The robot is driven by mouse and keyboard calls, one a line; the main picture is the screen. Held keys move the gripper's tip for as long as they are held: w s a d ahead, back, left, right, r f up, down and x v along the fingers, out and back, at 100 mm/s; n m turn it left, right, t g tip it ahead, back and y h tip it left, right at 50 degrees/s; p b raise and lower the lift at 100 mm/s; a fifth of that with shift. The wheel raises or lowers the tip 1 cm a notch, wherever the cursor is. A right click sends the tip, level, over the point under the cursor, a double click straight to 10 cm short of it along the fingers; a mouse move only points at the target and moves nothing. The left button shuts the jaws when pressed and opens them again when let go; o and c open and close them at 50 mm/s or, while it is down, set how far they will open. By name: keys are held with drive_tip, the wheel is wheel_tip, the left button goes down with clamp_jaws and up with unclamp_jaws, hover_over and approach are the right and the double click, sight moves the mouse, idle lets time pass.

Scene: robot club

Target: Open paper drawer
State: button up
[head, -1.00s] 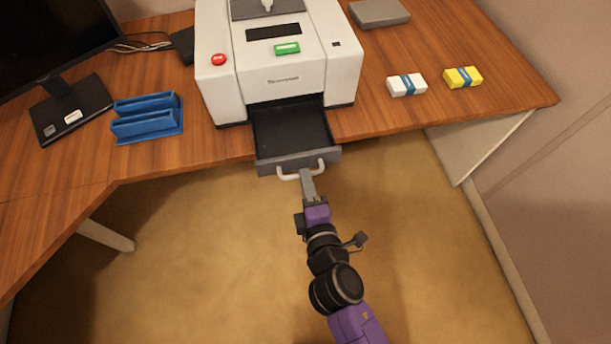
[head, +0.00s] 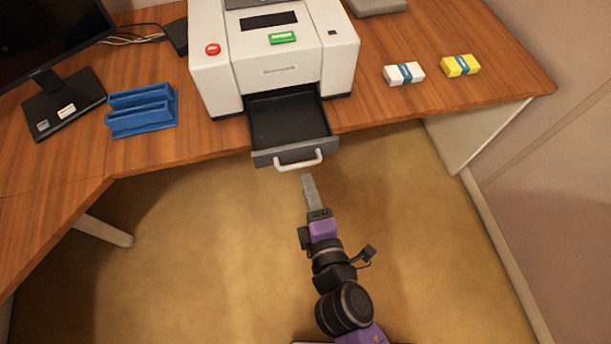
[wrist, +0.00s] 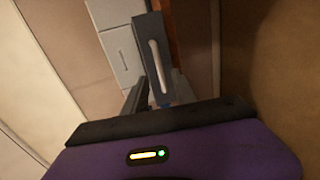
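The paper drawer (head: 288,124) is a dark tray pulled well out of the white printer (head: 270,57), past the table's front edge. It has a grey front and a white bar handle (head: 298,162). My gripper (head: 307,180) is just in front of the handle, apart from it, with its fingers pointing at the drawer. In the wrist view the handle (wrist: 159,65) shows ahead, roughly between my two fingers, which look spread and empty. In the head view the fingers overlap.
White (head: 404,75) and yellow (head: 460,66) banded paper packs lie right of the printer. A blue rack (head: 141,112) and a monitor (head: 50,40) stand at left on the wooden table (head: 385,112). The floor (head: 210,240) in front is clear.

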drive_tip(key=shift+v, duration=1.25)
drive_tip(key=s+d+r+m+h, duration=0.2)
drive_tip(key=s+d+r+m, duration=0.3)
drive_tip(key=s+d+m, duration=0.5)
drive_tip(key=s+d+r+m+h, duration=0.2)
drive_tip(key=s+d+r+m, duration=0.3)
drive_tip(key=s+d+m, duration=0.5)
drive_tip(key=s+m, duration=0.1)
drive_tip(key=s, duration=0.2)
